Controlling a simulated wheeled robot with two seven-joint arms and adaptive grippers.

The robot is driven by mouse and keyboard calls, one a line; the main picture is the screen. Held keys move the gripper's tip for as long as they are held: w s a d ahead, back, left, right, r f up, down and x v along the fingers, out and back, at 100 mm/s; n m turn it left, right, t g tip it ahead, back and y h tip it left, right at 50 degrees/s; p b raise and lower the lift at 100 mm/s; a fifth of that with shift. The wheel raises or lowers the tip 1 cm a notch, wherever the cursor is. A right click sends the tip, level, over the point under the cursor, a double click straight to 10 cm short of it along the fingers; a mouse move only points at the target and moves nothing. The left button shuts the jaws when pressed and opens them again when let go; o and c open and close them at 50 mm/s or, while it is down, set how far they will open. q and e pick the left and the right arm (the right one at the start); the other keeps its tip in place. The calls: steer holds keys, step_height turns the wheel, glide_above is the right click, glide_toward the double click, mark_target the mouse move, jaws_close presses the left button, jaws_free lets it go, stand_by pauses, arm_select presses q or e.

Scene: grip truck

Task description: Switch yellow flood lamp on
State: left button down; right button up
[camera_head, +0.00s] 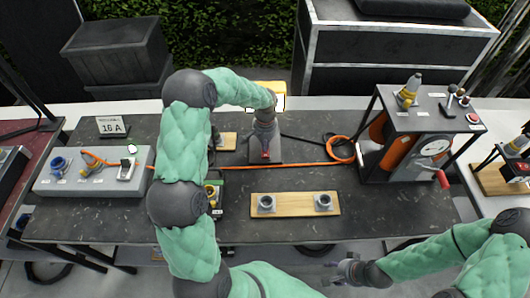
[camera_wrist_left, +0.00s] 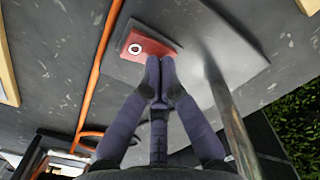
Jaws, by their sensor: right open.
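The yellow flood lamp (camera_head: 268,87) stands at the back middle of the table, partly hidden behind my left arm. Bright white patches show on its face. Its grey base plate (camera_head: 292,151) lies in front of it. A red switch (camera_wrist_left: 147,46) with a white ring mark sits on the plate in the left wrist view. My left gripper (camera_head: 265,148) points down over the plate; in the left wrist view its fingertips (camera_wrist_left: 160,66) are together, empty, at the switch's edge. I cannot tell if they press it. My right gripper (camera_head: 345,270) is open and empty off the table's front edge.
An orange cable (camera_head: 300,164) runs across the table to a coil (camera_head: 341,149). A wooden board with two grey sockets (camera_head: 295,205) lies in front. A grey socket box (camera_head: 80,178) stands left, a metal-framed unit (camera_head: 420,130) right. A lamp post (camera_wrist_left: 225,100) rises beside my left fingers.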

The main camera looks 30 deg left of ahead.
arm_select(q)
steer(key=shift+r+p, duration=1.9)
steer(key=shift+r, duration=1.35)
